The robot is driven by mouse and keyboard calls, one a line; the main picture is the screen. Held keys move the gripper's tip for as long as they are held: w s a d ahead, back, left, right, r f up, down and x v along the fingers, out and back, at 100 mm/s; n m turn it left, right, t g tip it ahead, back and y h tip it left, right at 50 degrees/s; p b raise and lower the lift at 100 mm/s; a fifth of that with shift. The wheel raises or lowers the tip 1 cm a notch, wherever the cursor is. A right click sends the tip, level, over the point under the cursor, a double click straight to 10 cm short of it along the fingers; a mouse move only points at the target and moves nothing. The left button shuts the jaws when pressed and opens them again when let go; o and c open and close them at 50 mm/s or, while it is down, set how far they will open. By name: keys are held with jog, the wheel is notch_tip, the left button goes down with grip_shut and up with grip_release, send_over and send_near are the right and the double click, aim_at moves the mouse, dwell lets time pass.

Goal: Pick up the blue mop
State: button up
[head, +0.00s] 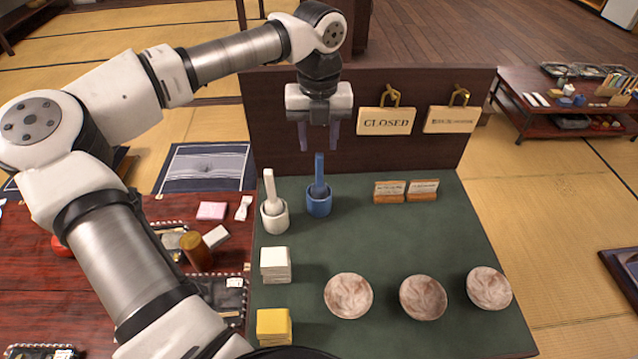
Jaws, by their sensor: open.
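The blue mop (320,172) shows as a blue handle standing upright in a blue round cup (319,206) on the green table top. Its lower end is hidden inside the cup. My gripper (319,142) points down and is open, with its two fingers apart and nothing between them. In the picture it appears just above the top of the blue handle. I cannot tell the exact height or depth gap.
A white handle in a white cup (274,216) stands close to the left. Two small wooden signs (389,192) stand to the right, before a dark back panel (300,85) with hanging signs. White blocks (275,264), yellow blocks (273,327) and three bowls (348,296) are nearer.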

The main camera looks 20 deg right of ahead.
jog(key=p, duration=0.2)
send_over(319, 194)
jog(key=shift+w+d+f, duration=0.1)
jog(key=shift+w+f, duration=0.1)
jog(key=shift+f, duration=1.75)
jog(key=shift+w+f, duration=0.2)
jog(key=shift+f, duration=1.7)
grip_shut()
